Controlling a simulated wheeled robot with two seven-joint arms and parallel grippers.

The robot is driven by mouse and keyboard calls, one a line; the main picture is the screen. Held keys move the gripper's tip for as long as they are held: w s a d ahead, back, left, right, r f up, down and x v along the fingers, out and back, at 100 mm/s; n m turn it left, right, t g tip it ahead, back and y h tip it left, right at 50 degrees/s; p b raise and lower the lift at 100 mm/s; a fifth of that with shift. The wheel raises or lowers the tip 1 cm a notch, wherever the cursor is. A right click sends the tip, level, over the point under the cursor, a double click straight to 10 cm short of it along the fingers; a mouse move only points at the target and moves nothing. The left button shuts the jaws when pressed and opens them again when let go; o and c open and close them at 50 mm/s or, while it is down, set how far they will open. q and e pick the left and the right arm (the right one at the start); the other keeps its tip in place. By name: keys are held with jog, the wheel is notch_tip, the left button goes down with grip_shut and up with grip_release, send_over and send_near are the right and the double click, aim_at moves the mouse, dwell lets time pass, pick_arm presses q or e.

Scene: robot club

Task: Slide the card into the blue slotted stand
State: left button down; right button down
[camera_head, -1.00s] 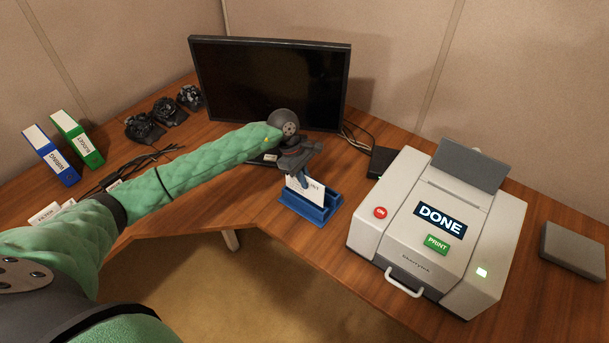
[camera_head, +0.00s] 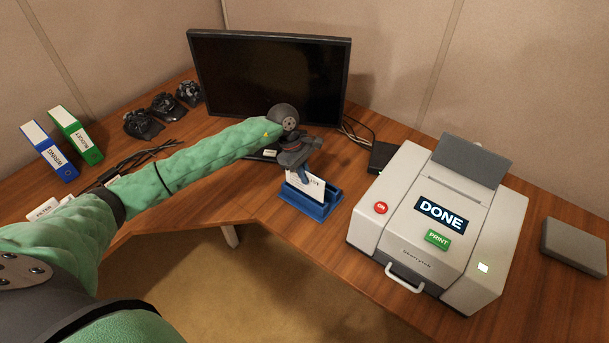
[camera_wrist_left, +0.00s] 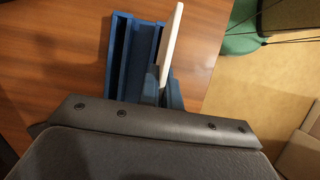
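The white card (camera_head: 306,186) stands roughly upright at the blue slotted stand (camera_head: 322,209). My left gripper (camera_head: 304,175) is shut on the card's upper part, with blue fingertips on it. In the left wrist view the card (camera_wrist_left: 171,45) shows nearly edge-on, with the fingers (camera_wrist_left: 166,92) close at its near end. It overlaps the right side of the stand (camera_wrist_left: 118,60), whose long slot shows to its left. The card's lower edge is hidden, so I cannot tell whether it is inside a slot. My right gripper is not in view.
A white printer (camera_head: 400,215) with a "DONE" screen stands right of the stand. A monitor (camera_head: 265,80) stands behind, with a black box (camera_head: 382,157) beside it. Binders (camera_head: 75,135) and cables (camera_head: 130,160) lie left. The desk's front edge is just before the stand.

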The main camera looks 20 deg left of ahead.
pick_arm(q)
jog(key=b, duration=0.2)
jog(key=shift+f+b, duration=0.2)
jog(key=shift+b, duration=0.2)
dwell(2.3)
jog(key=shift+f+b, duration=0.55)
jog(key=shift+b, duration=0.35)
dwell(0.8)
jog(key=shift+f+b, duration=1.2)
jog(key=shift+b, duration=0.05)
dwell(0.4)
jog(key=shift+f+b, duration=0.15)
jog(key=shift+b, duration=0.5)
dwell(0.5)
jog(key=c, duration=1.5)
grip_release()
jog(key=shift+c, duration=0.2)
jog(key=shift+o, duration=0.4)
